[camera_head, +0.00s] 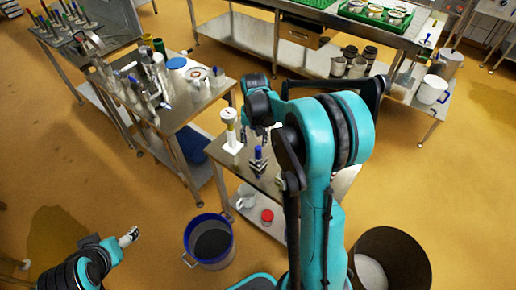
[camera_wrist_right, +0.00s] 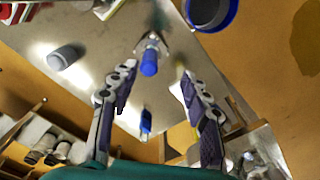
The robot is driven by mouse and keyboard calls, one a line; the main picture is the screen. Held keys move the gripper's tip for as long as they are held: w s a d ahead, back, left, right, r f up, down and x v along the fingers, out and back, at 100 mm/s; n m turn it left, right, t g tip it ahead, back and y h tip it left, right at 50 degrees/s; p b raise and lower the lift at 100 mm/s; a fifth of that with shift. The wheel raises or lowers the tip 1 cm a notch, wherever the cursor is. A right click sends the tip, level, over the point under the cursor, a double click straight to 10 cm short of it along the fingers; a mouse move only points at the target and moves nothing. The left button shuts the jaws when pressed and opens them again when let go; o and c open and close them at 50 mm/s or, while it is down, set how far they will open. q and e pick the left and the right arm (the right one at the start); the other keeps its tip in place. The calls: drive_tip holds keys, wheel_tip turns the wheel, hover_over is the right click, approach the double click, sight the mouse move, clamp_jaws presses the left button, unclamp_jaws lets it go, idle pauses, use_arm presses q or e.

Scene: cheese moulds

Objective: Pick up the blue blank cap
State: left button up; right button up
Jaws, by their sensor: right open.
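A blue cap-like piece (camera_wrist_right: 149,62) tops a small grey stand in the right wrist view, between my right gripper's fingers (camera_wrist_right: 157,72) in the picture; no contact shows. A small stand with a blue top (camera_head: 258,153) shows in the head view on the steel table (camera_head: 229,163), just below my right gripper (camera_head: 262,130). My right gripper is open and empty. A second, smaller blue piece (camera_wrist_right: 146,121) lies lower between the fingers in the wrist view. My left gripper (camera_head: 130,237) is at the lower left, away from the table; its jaws are unclear.
A blue-rimmed bucket (camera_head: 209,241) is on the floor in front. A grey cylinder (camera_wrist_right: 67,56) lies on the table. Another steel table (camera_head: 192,97) holds metal parts.

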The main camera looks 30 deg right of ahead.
sight(258, 148)
drive_tip(key=shift+w+d+f, duration=0.35)
drive_tip(key=shift+d+f, duration=0.15)
drive_tip(key=shift+f, duration=0.1)
wheel_tip(258, 148, down, 2)
drive_tip(key=shift+b, duration=0.3)
drive_tip(key=f+b, duration=0.1)
drive_tip(key=f, duration=0.1)
drive_tip(key=d+f+b, duration=0.1)
drive_tip(key=f, duration=0.2)
drive_tip(key=shift+w+f, duration=0.1)
drive_tip(key=shift+f, duration=0.15)
drive_tip(key=shift+r, duration=0.1)
clamp_jaws()
